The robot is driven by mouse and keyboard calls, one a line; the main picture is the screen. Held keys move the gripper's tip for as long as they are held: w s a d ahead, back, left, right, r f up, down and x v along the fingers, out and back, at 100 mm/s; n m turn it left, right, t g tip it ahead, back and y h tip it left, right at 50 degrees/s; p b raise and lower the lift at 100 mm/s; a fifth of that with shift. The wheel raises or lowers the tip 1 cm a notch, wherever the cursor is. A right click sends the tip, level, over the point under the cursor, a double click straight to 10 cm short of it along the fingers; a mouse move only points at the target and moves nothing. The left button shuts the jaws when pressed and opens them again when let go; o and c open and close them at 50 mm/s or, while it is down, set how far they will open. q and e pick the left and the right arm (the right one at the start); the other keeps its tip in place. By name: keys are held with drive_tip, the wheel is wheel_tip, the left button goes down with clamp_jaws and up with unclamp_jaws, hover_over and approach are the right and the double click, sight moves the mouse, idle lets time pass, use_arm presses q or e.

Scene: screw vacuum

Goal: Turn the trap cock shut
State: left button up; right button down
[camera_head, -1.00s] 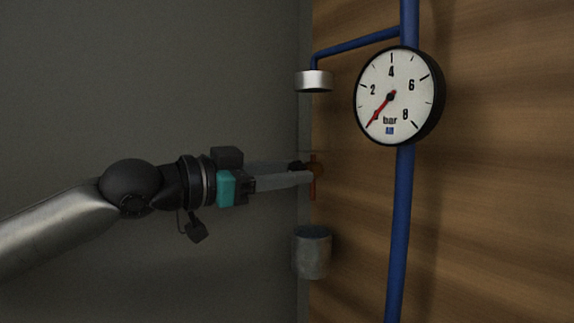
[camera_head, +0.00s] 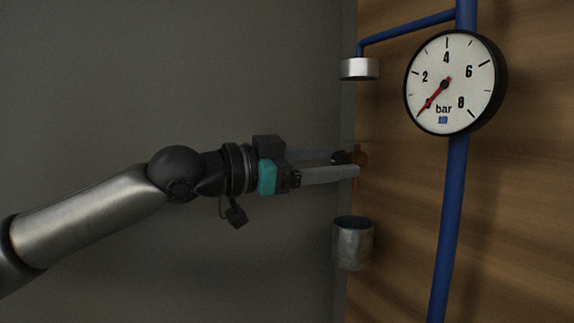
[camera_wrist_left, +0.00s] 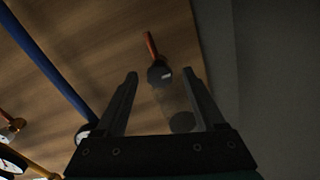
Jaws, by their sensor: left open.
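The trap cock's brown-orange body (camera_head: 361,158) sits at the board's left edge, with a thin red lever (camera_head: 356,184) hanging roughly upright, partly hidden by a finger. My left gripper (camera_head: 347,165) is open, its fingertips right at the cock. In the left wrist view the red lever (camera_wrist_left: 151,44) and a dark end piece (camera_wrist_left: 160,73) lie between and just beyond the parted fingers (camera_wrist_left: 160,80). The fingers appear to stand either side of the dark piece; I cannot tell whether either touches it. My right gripper is not in view.
A grey metal cup (camera_head: 354,244) is below the cock. A silver cap (camera_head: 359,69) on a blue branch pipe is above it. A pressure gauge (camera_head: 450,85) and a blue vertical pipe (camera_head: 451,225) stand to the right. The left side is open before a grey wall.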

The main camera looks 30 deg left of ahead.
use_arm(q)
drive_tip(key=b+v, duration=0.8)
drive_tip(key=v, duration=0.6)
drive_tip(key=shift+s+a, duration=0.25)
drive_tip(key=shift+s, duration=0.05)
idle(0.3)
